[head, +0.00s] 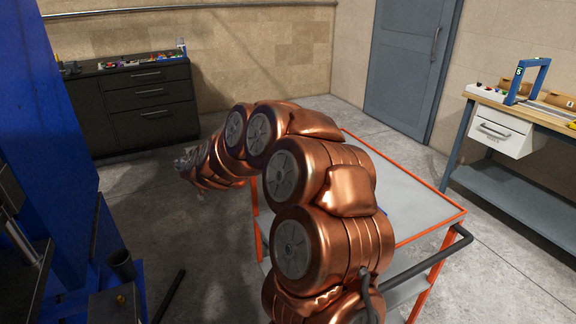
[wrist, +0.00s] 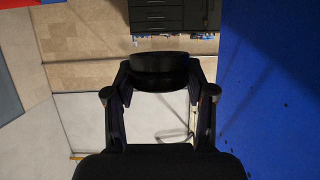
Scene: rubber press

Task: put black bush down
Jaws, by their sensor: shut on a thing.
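The black bush (wrist: 160,62) is a short, dark, rounded cylinder at the upper middle of the wrist view. My gripper (wrist: 160,78) is shut on it, with one finger on each side. The bush is held in the air, with no surface seen touching it. In the head view my copper arm reaches away to the left, and its far end is small near the dark cabinet. The bush cannot be made out there.
A blue press (head: 60,140) stands at the left, with a dark cylinder (head: 121,265) at its lower front. A red-edged trolley (head: 405,205) stands behind my arm. A dark drawer cabinet (head: 135,105) is at the back and a workbench (head: 520,115) at the right. Floor shows between them.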

